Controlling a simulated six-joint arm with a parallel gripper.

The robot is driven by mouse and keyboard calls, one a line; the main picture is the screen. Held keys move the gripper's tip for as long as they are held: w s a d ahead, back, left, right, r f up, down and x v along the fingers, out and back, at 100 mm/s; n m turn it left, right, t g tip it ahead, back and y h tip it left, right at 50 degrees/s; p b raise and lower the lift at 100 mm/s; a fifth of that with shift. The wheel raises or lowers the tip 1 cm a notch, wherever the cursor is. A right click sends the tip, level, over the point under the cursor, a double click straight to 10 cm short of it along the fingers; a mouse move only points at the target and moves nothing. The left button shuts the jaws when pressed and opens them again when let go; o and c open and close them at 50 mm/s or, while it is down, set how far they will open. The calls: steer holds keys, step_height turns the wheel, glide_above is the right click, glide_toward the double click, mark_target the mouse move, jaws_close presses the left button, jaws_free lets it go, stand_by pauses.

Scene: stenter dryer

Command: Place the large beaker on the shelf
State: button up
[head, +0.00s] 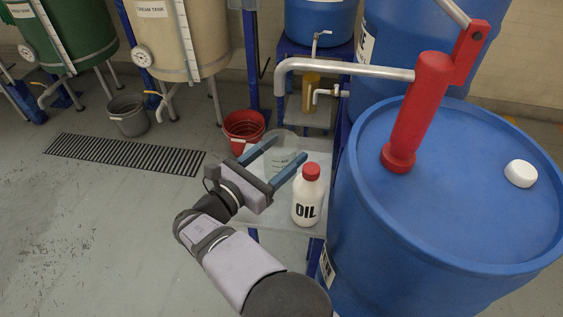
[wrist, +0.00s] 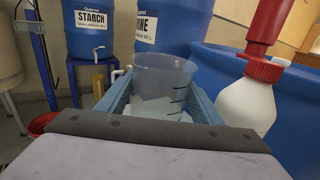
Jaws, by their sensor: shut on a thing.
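The large clear beaker (head: 286,145) has graduation marks and sits between the two blue fingers of my gripper (head: 287,150), which is shut on it. In the wrist view the beaker (wrist: 162,88) is upright between the fingers, with its lower part hidden by the gripper. A pale grey shelf (head: 285,243) on blue legs lies below, beside the blue drum. The beaker is over the far part of this shelf. I cannot tell whether its base touches it.
A white oil bottle (head: 307,200) with a red cap stands on the shelf, close to my right finger. The large blue drum (head: 450,190) with a red hand pump (head: 415,115) is at the right. A red bucket (head: 244,130) stands behind left. Open floor lies left.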

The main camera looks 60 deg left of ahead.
steer(key=shift+f, duration=1.7)
steer(key=shift+f, duration=0.1)
steer(key=o, duration=1.1)
steer(key=shift+s, duration=0.15)
steer(key=v, duration=1.1)
steer(key=shift+s, duration=0.35)
steer(key=shift+d, duration=0.1)
